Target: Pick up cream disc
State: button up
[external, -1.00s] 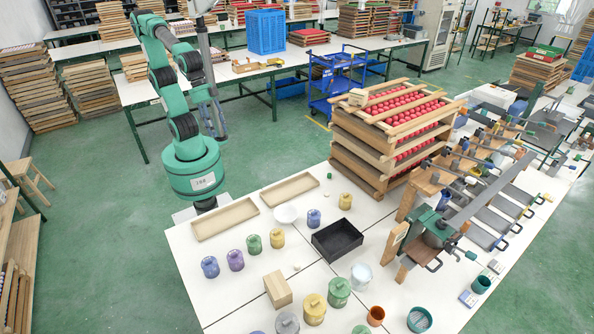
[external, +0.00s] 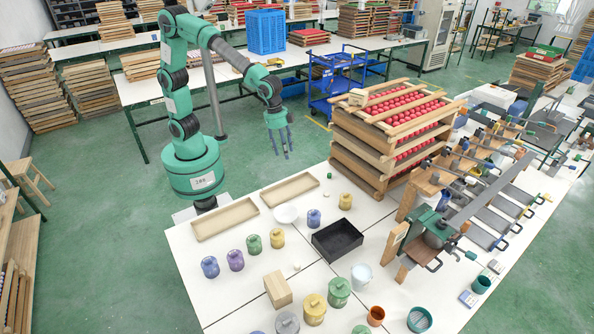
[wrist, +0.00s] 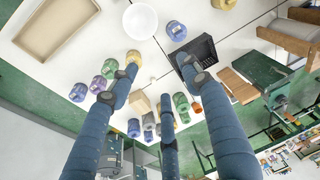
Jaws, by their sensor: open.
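A small pale cream disc (external: 297,267) lies on the white table, between the yellow jar and the wooden block. It is tiny and its details are hard to make out. A small pale spot between my fingers in the wrist view may be the same disc, but I cannot be sure. My gripper (external: 280,153) hangs with its fingers pointing down beyond the table's back edge, well away from the disc. In the wrist view my gripper (wrist: 160,82) shows blue-grey fingers spread apart, open with nothing held between them.
A black box (external: 338,240), a white bowl (external: 286,214) and two wooden trays (external: 225,219) stand on the table. Several coloured jars (external: 254,244) and a wooden block (external: 278,288) surround the disc. Stacked wooden frames (external: 385,150) rise high at the back right.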

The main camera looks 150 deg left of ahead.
jog(key=w+a+f, duration=0.2)
jog(key=a+f, duration=0.6)
jog(key=a, duration=0.2)
jog(key=n+g+h, duration=0.1)
jog(key=n+g, duration=0.1)
send_over(327, 194)
notch_tip(327, 194, down, 21)
jog(key=shift+s+d+p, duration=0.1)
jog(key=shift+s+p, duration=0.05)
jog(key=shift+p, duration=0.15)
jog(key=shift+f+b, duration=0.45)
jog(key=shift+f, duration=3.8)
jog(key=shift+f+b, duration=0.4)
jog(key=shift+f, duration=2.2)
